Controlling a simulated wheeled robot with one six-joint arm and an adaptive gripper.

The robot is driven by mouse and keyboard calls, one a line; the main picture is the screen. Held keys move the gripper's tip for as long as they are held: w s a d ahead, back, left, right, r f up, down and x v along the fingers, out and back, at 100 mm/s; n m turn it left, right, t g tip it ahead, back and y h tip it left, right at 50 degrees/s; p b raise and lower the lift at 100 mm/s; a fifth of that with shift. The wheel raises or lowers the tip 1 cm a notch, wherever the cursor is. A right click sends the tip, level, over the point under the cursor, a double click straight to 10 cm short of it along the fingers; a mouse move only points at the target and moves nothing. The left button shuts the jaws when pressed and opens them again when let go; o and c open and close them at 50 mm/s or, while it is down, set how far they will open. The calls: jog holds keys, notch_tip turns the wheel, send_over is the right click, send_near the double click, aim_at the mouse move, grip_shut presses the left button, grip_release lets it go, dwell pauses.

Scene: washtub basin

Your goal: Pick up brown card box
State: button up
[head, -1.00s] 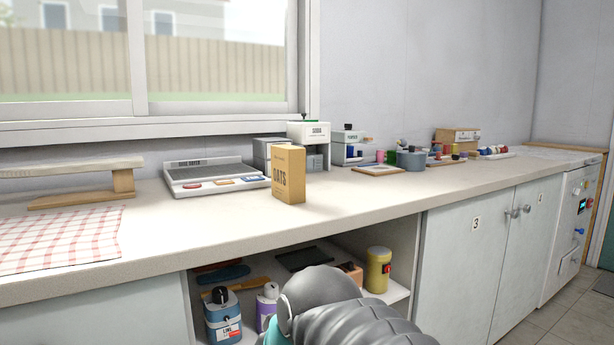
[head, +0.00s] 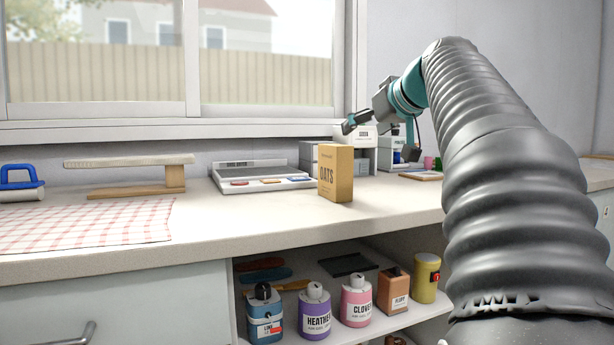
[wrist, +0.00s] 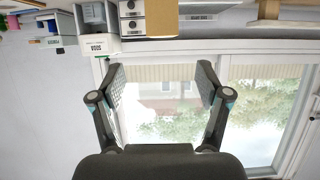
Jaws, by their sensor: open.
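The brown card box (head: 336,173), lettered OATS, stands upright on the counter near its front edge. My gripper (head: 350,124) is raised above the counter, a little higher than the box top and apart from it. In the wrist view, which looks upside down, my open gripper (wrist: 160,82) has nothing between its fingers but the window behind. The brown box (wrist: 162,18) shows there at the top edge, partly cut off, beyond the fingertips.
A grey-and-white tray device (head: 262,179) lies left of the box. White units (head: 358,155) stand behind it on the right. A checked cloth (head: 90,224) and a wooden stand (head: 135,178) are farther left.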

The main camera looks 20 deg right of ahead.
aim_at(335, 148)
jog(key=x, duration=0.8)
jog(key=shift+w, duration=0.25)
jog(key=shift+a+x, duration=0.2)
jog(key=shift+x, duration=2.4)
jog(key=c, duration=1.4)
jog(key=shift+o, duration=0.2)
notch_tip(335, 148, up, 10)
jog(key=p, duration=0.5)
jog(key=shift+r, duration=0.1)
